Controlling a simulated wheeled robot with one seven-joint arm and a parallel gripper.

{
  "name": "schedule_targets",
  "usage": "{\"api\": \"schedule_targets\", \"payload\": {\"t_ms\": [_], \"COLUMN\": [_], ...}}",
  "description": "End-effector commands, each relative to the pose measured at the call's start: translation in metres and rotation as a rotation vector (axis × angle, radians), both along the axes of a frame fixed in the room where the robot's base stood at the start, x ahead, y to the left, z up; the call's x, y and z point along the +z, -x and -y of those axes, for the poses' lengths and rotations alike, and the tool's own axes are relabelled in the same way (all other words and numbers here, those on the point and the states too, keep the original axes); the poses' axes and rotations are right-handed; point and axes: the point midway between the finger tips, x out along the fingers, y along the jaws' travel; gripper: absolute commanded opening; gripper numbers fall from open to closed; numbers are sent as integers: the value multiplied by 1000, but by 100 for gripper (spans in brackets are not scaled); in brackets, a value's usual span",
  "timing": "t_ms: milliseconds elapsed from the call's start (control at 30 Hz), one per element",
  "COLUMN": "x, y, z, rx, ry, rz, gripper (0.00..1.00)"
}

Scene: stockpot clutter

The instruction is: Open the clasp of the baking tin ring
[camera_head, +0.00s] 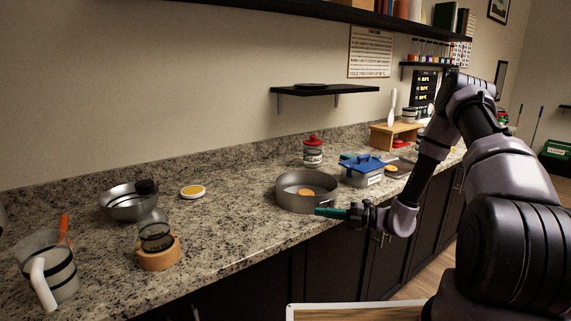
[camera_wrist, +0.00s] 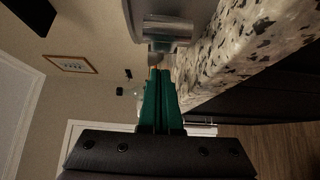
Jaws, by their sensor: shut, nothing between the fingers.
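The grey metal baking tin ring (camera_head: 291,199) stands on the speckled counter in the head view, with a small orange round thing showing inside it. My gripper (camera_head: 320,211) is at its front right side, green fingers pointing left along the wall. In the wrist view the ring's wall (camera_wrist: 136,14) is at the top, with the metal clasp (camera_wrist: 168,30) on it. My gripper (camera_wrist: 160,72) is shut and empty there, its tips just below the clasp's end. I cannot tell whether the tips touch it. The clasp is too small to make out in the head view.
A blue-lidded container (camera_head: 362,176) stands right of the ring, and a red-lidded jar (camera_head: 313,152) behind it. A metal bowl (camera_head: 122,203), a glass in a wooden holder (camera_head: 158,256) and a jug (camera_head: 58,278) stand left. The counter between bowl and ring is mostly clear.

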Motion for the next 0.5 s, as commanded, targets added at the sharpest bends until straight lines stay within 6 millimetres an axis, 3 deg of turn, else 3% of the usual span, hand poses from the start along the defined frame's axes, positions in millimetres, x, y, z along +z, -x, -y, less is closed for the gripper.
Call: {"api": "schedule_targets", "payload": {"t_ms": [500], "x": [0], "y": [-2], "z": [-10], "rx": [2], "ry": [0], "rz": [1], "gripper": [0]}}
